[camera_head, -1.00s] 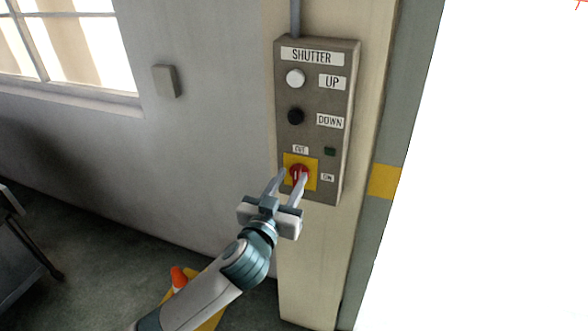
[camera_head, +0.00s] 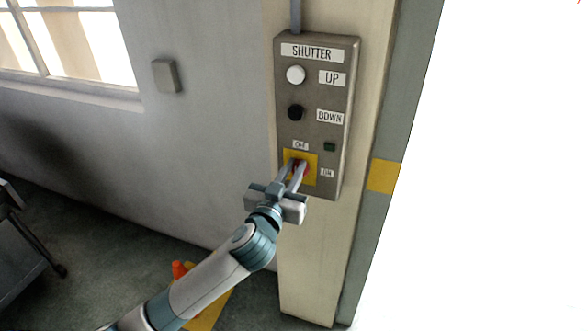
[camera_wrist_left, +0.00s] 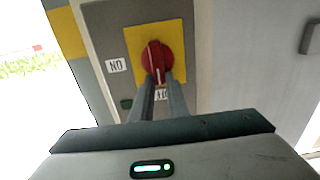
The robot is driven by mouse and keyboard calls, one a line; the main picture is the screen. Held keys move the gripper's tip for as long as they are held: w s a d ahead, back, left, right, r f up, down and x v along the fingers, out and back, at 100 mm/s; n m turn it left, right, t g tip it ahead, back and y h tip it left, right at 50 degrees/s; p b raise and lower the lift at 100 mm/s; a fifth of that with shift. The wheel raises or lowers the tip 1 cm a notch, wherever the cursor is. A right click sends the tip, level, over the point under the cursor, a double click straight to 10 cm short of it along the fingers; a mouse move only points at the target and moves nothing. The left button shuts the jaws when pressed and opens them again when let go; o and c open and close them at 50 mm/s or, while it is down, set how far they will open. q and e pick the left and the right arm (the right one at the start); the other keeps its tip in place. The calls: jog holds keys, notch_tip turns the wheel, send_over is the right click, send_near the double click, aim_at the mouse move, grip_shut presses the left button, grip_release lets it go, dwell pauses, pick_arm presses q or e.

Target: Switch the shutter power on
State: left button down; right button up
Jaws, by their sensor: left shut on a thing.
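The grey shutter panel (camera_head: 311,130) is fixed to a cream pillar. Its red rotary switch (camera_head: 306,169) sits on a yellow plate low on the panel, with an OFF label (camera_head: 300,145) above and an ON label (camera_head: 327,173) to the right. My left gripper (camera_head: 296,164) is shut on the switch, its fingers on either side of the knob. In the left wrist view the red switch (camera_wrist_left: 154,58) appears between the fingertips, turned over in the picture. Its white mark points towards the OFF label, which the fingers partly hide. My right gripper is not in view.
Above the switch are a dark green lamp (camera_head: 329,146), a black DOWN button (camera_head: 295,112) and a white UP button (camera_head: 296,75). A grey box (camera_head: 166,76) is on the wall. An orange-topped object (camera_head: 179,269) stands on the floor beneath my arm. A bright opening lies right.

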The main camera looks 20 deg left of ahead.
pick_arm(q)
jog(key=shift+d+m, duration=0.1)
jog(key=shift+m, duration=0.3)
jog(key=m+p, duration=0.1)
jog(key=m, duration=0.2)
jog(key=d+m+p, duration=0.1)
jog(key=m+p, duration=0.1)
jog(key=m, duration=0.1)
jog(key=d+f+m+p, duration=0.1)
jog(key=m, duration=0.2)
jog(key=shift+m, duration=0.4)
jog(key=m, duration=0.1)
jog(key=m+p, duration=0.1)
jog(key=m, duration=0.1)
jog(key=shift+d+f+m+p, duration=0.25)
jog(key=shift+f+m+p, duration=0.05)
jog(key=shift+f+p, duration=0.05)
jog(key=shift+f+m+p, duration=0.3)
jog(key=shift+m, duration=0.65)
jog(key=shift+f+m+p, duration=0.25)
jog(key=shift+m, duration=0.7)
jog(key=c, duration=1.7)
grip_release()
